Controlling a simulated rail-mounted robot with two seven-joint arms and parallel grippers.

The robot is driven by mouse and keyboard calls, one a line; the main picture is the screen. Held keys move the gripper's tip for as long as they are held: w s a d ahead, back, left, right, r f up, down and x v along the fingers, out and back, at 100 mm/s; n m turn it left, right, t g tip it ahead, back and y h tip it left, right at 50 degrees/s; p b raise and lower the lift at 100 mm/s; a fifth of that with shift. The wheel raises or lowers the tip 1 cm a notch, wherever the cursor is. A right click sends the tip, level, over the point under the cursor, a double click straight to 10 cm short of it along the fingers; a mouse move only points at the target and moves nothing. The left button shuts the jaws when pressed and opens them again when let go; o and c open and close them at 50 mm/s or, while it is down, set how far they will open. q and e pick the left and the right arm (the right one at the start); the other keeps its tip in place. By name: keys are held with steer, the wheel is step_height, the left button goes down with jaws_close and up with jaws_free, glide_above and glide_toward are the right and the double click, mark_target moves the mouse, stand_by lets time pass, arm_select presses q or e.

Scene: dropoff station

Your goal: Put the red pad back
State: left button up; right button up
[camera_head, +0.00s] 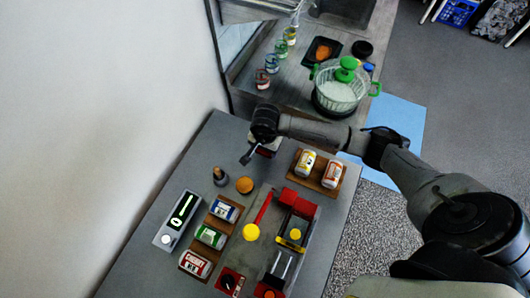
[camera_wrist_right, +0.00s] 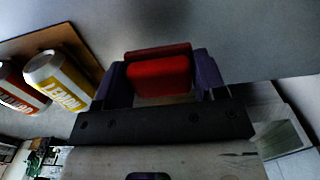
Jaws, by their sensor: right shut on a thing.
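The red pad (camera_wrist_right: 158,78) is between the two purple fingers of my right gripper (camera_wrist_right: 163,82) in the right wrist view, and the gripper is shut on it. In the head view my right gripper (camera_head: 255,152) is above the far end of the grey table (camera_head: 205,150), left of the lemon can. The pad is hard to make out there. A red and grey fixture (camera_head: 297,203) with yellow parts sits at the table's right side, nearer than the gripper. My left gripper is not in view.
A wooden tray with a lemon can (camera_head: 305,163) and an orange can (camera_head: 332,174) is right of the gripper. A second table behind holds a glass pot (camera_head: 338,95).

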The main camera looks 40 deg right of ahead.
mark_target(265, 154)
steer(key=shift+f, duration=2.05)
steer(key=shift+f, duration=0.15)
steer(key=o, duration=1)
steer(key=shift+o, duration=0.2)
step_height(265, 154, up, 12)
steer(key=shift+r, duration=0.2)
